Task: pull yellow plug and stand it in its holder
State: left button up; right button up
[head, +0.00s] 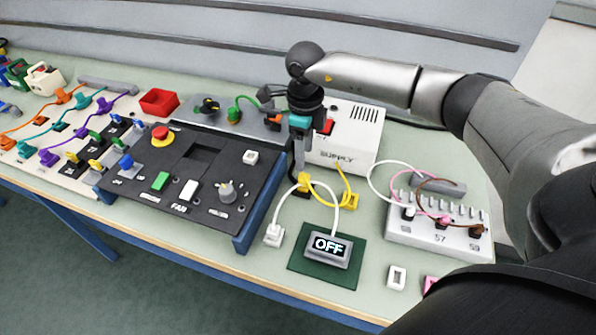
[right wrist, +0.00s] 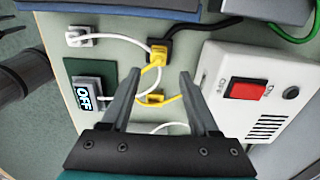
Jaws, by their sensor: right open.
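The yellow plug (head: 304,180) sits at a black socket block on the bench, left of the white supply box. It also shows in the right wrist view (right wrist: 157,55), against the black block (right wrist: 160,46). A small yellow block (head: 350,201), possibly its holder, stands to the right with yellow cable near it; it shows in the right wrist view too (right wrist: 155,99). My right gripper (head: 300,172) points down just above the plug. In the wrist view its fingers (right wrist: 160,73) are apart with nothing gripped. My left gripper is not in view.
The white supply box (head: 345,145) with a red switch (right wrist: 244,89) stands close beside the gripper. A display reading OFF (head: 328,246) lies on a green mat (head: 298,264), with white cable looping near the plug. A black control panel (head: 205,205) is left, a white socket strip (head: 402,236) right.

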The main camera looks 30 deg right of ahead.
aim_at(304, 177)
jog(key=shift+s, duration=0.2)
jog(key=shift+f+b, duration=0.75)
jog(key=shift+f, duration=0.15)
notch_tip(304, 177, down, 7)
jog(key=b, duration=0.5)
jog(key=shift+f, duration=0.15)
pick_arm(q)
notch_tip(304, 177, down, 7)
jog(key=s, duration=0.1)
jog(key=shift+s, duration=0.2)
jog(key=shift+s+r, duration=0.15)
pick_arm(e)
jog(key=shift+c, duration=0.3)
grip_shut()
dwell(0.4)
